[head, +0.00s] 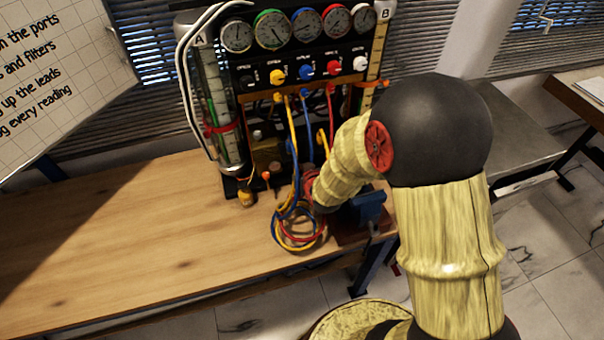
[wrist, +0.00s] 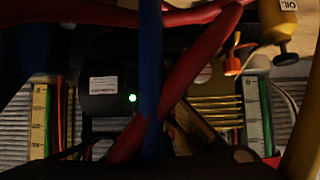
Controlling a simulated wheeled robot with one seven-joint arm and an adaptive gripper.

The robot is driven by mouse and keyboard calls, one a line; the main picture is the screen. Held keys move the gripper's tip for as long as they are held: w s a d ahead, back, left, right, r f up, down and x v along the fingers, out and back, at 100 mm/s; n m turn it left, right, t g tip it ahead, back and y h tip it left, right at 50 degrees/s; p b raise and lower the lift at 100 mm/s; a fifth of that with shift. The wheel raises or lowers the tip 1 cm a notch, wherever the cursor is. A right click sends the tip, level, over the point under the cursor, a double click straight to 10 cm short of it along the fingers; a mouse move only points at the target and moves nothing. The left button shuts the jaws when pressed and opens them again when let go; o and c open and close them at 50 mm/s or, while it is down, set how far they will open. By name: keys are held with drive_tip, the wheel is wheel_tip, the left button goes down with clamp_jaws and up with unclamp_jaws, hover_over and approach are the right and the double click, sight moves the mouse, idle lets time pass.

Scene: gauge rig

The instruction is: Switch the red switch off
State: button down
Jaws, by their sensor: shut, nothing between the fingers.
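I cannot make out the red switch for sure in either view. In the wrist view, a dark box (wrist: 100,92) carries a pale label and a lit green light (wrist: 132,98). Red and blue hoses cross in front of it and hide part of it. My gripper (wrist: 165,168) seems to be the dark shape along the bottom of the wrist view, shut and empty. Its tips are hard to tell in the shadow. In the head view, my arm reaches down to the low right of the gauge panel (head: 315,52), and my gripper is hidden there.
Coiled yellow, blue and red hoses (head: 296,238) lie by my arm on the wooden bench (head: 130,235). A small oil bottle (head: 246,197) stands left of them; it appears inverted in the wrist view (wrist: 275,20). A blue vise-like block (head: 370,208) sits at the bench edge. The bench's left is clear.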

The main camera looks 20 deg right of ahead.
drive_tip(key=shift+w+f, duration=0.25)
drive_tip(key=shift+w, duration=0.15)
